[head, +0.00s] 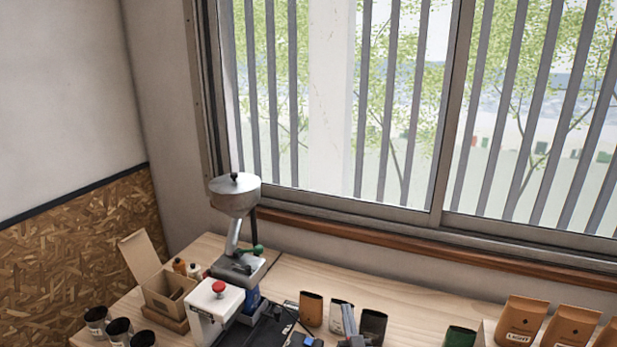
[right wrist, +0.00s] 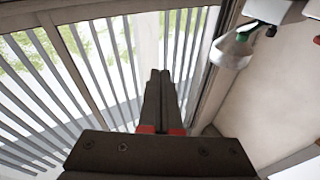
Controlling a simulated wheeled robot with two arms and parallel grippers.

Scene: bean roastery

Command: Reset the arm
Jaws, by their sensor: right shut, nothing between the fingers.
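My right gripper (head: 348,318) shows at the bottom edge of the head view, its narrow grey fingers pointing up among the bags on the table. In the right wrist view its two dark fingers (right wrist: 160,100) lie together, with nothing between them and red marks at their base. Beyond them are the barred window and the wall.
A wooden table (head: 290,277) runs under the window (head: 330,100). On it stand a grinder (head: 235,195), a white device with a red button (head: 205,325), an open cardboard box (head: 165,300), dark cups (head: 118,330), dark bags (head: 373,325) and orange bags (head: 523,322).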

